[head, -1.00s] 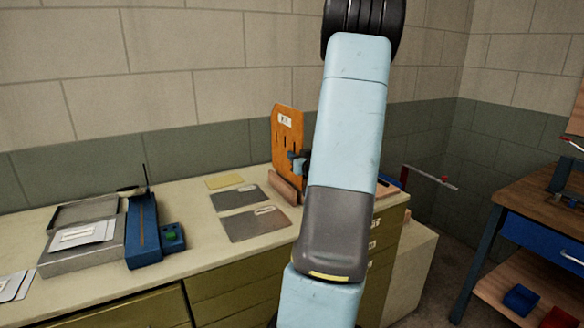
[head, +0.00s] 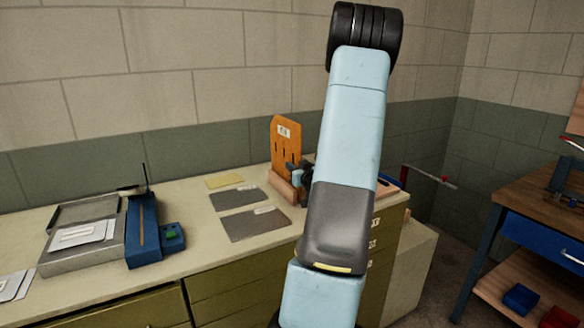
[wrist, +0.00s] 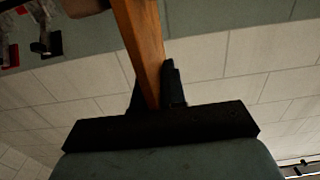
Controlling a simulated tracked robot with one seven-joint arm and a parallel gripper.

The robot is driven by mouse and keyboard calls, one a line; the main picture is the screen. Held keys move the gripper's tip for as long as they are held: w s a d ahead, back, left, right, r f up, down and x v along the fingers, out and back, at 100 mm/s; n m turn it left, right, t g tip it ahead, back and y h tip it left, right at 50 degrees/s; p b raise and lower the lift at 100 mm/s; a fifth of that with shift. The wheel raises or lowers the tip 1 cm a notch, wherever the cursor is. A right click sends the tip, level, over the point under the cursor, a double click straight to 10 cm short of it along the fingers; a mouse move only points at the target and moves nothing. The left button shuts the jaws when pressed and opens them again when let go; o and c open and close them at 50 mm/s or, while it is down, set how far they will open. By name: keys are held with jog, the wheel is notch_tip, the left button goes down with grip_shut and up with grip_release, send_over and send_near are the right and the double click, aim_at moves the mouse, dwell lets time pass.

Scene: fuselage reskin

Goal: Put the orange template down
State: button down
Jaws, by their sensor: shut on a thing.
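The orange template (head: 283,142) stands upright at the back of the counter, near the wall, with a white label near its top and dark slots below. Its lower edge is at a reddish-brown wooden block (head: 282,187); I cannot tell whether it rests in the block or just above it. My gripper (head: 299,173) is shut on the template's right side, low down, partly hidden by my arm. In the wrist view the template (wrist: 143,40) shows edge-on between the two dark fingers (wrist: 153,92).
Grey sheets (head: 255,223) and a yellow sheet (head: 225,181) lie flat left of the block. A blue tool (head: 143,232) and an open grey case (head: 75,262) stand further left. A workbench (head: 535,195) stands at the right. Bare counter shows around the sheets.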

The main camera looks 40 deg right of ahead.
jog(key=shift+f, duration=0.2)
jog(key=c, duration=1.2)
grip_release()
jog(key=shift+r, duration=0.1)
